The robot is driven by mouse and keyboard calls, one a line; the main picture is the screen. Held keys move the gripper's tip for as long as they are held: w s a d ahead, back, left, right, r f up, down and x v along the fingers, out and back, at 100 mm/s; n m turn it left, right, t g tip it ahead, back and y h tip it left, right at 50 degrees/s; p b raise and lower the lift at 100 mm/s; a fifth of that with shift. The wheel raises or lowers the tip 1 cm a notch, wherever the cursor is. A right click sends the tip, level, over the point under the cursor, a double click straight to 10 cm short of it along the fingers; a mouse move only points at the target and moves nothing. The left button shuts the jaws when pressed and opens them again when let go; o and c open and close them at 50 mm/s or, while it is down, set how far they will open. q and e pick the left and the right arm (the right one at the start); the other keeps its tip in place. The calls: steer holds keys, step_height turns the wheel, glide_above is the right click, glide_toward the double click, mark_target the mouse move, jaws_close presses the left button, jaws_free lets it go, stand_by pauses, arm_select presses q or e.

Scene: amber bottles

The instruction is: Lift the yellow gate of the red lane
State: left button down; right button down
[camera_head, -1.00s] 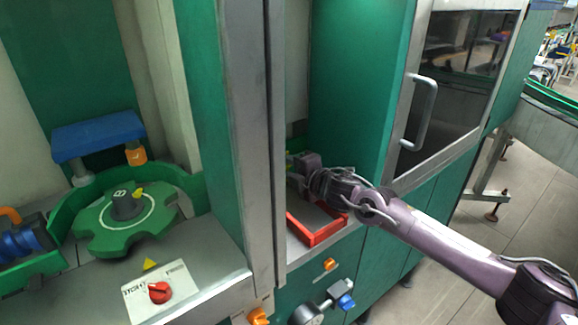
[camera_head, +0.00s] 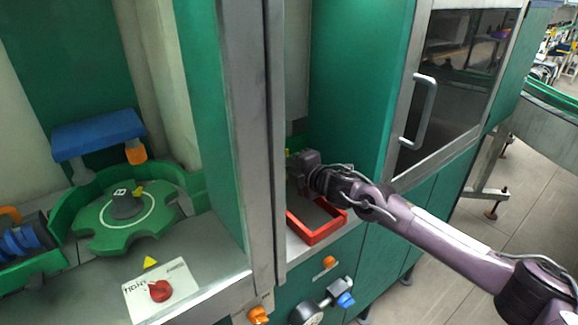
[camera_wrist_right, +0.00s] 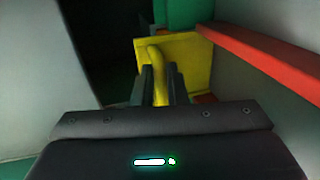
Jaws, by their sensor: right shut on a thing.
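The yellow gate (camera_wrist_right: 200,60) is a flat yellow plate with a raised yellow handle (camera_wrist_right: 157,62), seen in the right wrist view. My right gripper (camera_wrist_right: 164,84) is shut on the handle, with one dark finger on each side of it. The red lane (camera_head: 318,233) shows in the head view as a red-rimmed channel; one red rail (camera_wrist_right: 262,55) runs to the right of the gate in the wrist view. In the head view my right gripper (camera_head: 295,160) is mostly hidden, and only a bit of yellow shows there. My left gripper is not in view.
A grey post (camera_head: 255,140) stands just left of my right arm. A green cabinet wall (camera_head: 350,90) and a door with a handle (camera_head: 420,110) stand to the right. A green star wheel (camera_head: 125,222) and red knob (camera_head: 160,290) are at the left.

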step_height(320, 180, up, 18)
steer(key=p, duration=0.5)
steer(key=shift+f+p, duration=0.25)
steer(key=shift+p, duration=0.15)
steer(key=shift+w+r, duration=0.1)
steer(key=c, duration=1.5)
jaws_free()
steer(key=shift+o, duration=0.2)
steer(key=shift+d, duration=0.1)
steer(key=shift+s+f, duration=0.2)
steer(key=shift+f, duration=0.05)
steer(key=b+v, duration=0.3)
steer(key=v, duration=0.4)
steer(key=shift+s+d, duration=0.2)
steer(key=shift+s, duration=0.05)
